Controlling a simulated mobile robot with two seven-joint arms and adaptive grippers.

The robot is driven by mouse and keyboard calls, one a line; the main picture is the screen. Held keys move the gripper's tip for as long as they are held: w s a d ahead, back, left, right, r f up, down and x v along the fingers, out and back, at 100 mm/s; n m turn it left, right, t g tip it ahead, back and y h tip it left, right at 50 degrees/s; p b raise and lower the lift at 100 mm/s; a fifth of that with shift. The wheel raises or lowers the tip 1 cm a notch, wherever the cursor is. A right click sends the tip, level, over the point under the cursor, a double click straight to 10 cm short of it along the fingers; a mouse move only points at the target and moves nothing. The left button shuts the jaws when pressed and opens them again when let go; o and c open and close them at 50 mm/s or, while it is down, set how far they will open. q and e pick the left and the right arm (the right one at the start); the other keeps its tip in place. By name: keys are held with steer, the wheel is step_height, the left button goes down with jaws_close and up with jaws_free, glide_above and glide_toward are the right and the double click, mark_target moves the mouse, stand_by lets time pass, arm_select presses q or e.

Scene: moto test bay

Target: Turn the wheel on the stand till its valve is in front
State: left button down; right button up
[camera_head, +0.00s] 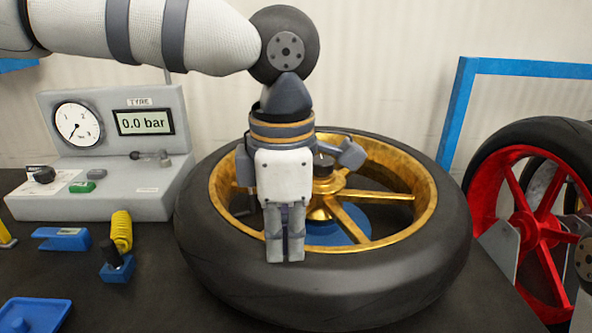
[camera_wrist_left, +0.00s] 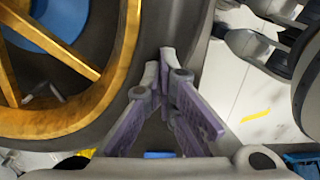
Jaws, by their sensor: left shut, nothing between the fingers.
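The wheel lies flat on its stand, with a black tyre (camera_head: 400,285) and a gold spoked rim (camera_head: 425,200). A blue round part of the stand (camera_head: 345,225) shows between the spokes. My left gripper (camera_head: 285,258) points down at the near side of the tyre, its fingers shut and empty. In the left wrist view the closed fingertips (camera_wrist_left: 166,65) are beside the dark tyre sidewall, with the gold rim (camera_wrist_left: 110,80) to the left. I cannot tell whether they touch the tyre. I cannot make out the valve for certain; the gripper hides part of the near rim.
A grey tyre gauge box (camera_head: 115,190) reading 0.0 bar stands at the left. A blue tool (camera_head: 62,239), a yellow coiled hose (camera_head: 121,230) and a blue tray (camera_head: 35,314) lie on the dark bench. A red wheel (camera_head: 480,195) stands at the right.

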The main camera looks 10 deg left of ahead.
arm_select(q)
steer(key=shift+f, duration=0.7)
stand_by(0.7)
steer(key=shift+d, duration=0.1)
